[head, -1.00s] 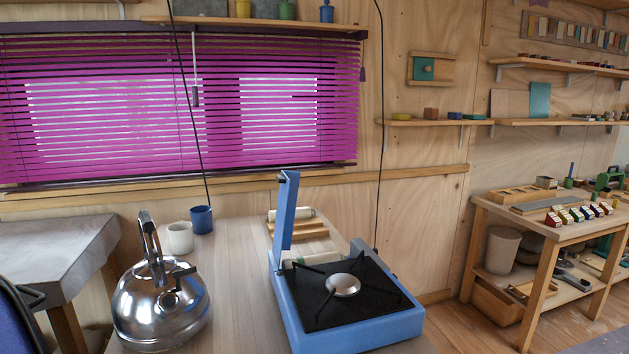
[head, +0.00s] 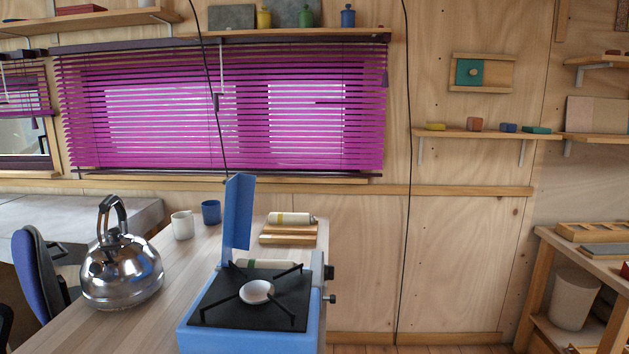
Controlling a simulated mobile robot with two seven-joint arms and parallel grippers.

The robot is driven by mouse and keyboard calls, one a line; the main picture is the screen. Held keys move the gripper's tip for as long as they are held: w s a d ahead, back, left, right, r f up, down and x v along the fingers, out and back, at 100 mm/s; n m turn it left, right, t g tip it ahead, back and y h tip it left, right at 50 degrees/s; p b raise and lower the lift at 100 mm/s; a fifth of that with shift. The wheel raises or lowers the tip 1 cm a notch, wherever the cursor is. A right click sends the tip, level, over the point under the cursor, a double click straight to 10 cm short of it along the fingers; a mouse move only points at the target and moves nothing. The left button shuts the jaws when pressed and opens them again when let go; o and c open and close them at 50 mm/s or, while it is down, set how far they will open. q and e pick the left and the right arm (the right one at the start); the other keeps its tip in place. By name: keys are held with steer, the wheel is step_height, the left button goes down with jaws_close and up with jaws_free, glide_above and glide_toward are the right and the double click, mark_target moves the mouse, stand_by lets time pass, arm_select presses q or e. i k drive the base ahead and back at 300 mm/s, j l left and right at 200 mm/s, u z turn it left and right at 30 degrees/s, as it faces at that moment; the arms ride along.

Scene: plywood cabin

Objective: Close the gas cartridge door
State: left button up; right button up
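The blue gas stove (head: 250,334) stands at the front of the wooden table, with a black top and a pale round burner (head: 257,292). Its blue gas cartridge door (head: 239,213) stands upright, open, at the back left of the stove. A pale cartridge with a green band (head: 265,264) lies in the compartment behind the burner, partly hidden by the stove's top. Neither of my grippers is in view.
A shiny kettle (head: 122,267) stands left of the stove. A white cup (head: 182,225) and a blue cup (head: 211,212) stand behind it. Another cartridge (head: 290,218) lies on a wooden rack (head: 288,235) behind the stove. The table between kettle and stove is clear.

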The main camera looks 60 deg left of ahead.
mark_target(240, 187)
steer(key=i+u, duration=0.4)
steer(key=i+l+u, duration=0.2)
steer(key=i+u, duration=0.2)
steer(key=i+l+u, duration=0.4)
steer(key=i+u, duration=0.15)
steer(key=u, duration=0.3)
steer(key=i+u, duration=0.15)
steer(key=u, duration=0.25)
steer(key=i+u, duration=0.15)
steer(key=u, duration=0.3)
steer(key=i+l+u, duration=0.15)
steer(key=u, duration=0.3)
